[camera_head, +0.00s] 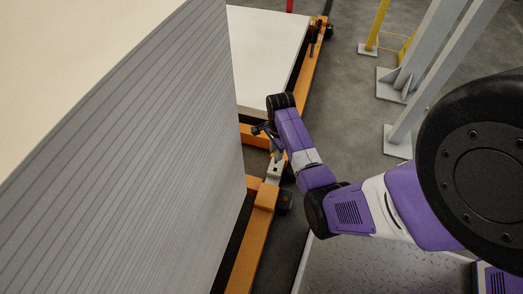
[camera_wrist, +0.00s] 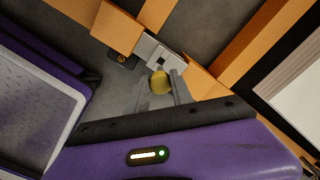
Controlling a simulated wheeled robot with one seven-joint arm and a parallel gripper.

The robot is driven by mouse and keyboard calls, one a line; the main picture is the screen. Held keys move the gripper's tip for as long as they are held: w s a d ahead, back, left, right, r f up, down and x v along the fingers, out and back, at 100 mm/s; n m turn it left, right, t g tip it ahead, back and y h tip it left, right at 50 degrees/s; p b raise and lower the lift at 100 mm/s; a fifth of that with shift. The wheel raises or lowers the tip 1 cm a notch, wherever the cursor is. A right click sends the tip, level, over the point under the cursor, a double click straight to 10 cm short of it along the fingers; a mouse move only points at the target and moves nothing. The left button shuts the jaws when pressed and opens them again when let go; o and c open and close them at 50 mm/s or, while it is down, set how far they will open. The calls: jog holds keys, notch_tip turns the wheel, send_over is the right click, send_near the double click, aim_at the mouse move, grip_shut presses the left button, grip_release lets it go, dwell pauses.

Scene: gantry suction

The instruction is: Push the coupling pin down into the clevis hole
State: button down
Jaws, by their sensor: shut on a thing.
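The coupling pin (camera_wrist: 160,82) shows in the wrist view as a yellow round head between my gripper's two grey fingers. My gripper (camera_wrist: 160,90) is shut on it. The light metal clevis (camera_wrist: 150,49) lies just beyond the pin, between two orange beam ends, with a dark square opening near the pin. In the head view the clevis (camera_head: 273,172) is a pale bar joining the orange frames, and my gripper (camera_head: 268,146) points down above it. The pin's shank is hidden, so I cannot tell whether its tip is in the hole.
A tall stack of grey sheets (camera_head: 150,150) stands close to the left of my arm. Orange cart frames (camera_head: 250,240) run in front and behind, the far one carrying a white stack (camera_head: 268,50). Grey posts (camera_head: 430,60) and a yellow post (camera_head: 377,25) stand right. Floor between is clear.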

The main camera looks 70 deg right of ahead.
jog(key=shift+d+f+m, duration=0.2)
jog(key=shift+f+m, duration=0.05)
jog(key=shift+m, duration=0.05)
jog(key=shift+a+r+p, duration=0.1)
jog(key=shift+r+p, duration=0.1)
jog(key=shift+p, duration=0.25)
jog(key=b, duration=0.2)
send_near(275, 166)
jog(key=shift+s+a+f, duration=0.1)
jog(key=shift+a+f, duration=0.05)
jog(key=shift+a, duration=0.3)
jog(key=shift+s+a+f, duration=0.1)
jog(key=shift+a, duration=0.3)
jog(key=shift+f, duration=0.15)
jog(key=shift+f+b, duration=1.8)
jog(key=shift+f, duration=1.1)
jog(key=c, duration=1)
grip_release()
jog(key=shift+c, duration=0.2)
jog(key=shift+r, duration=0.1)
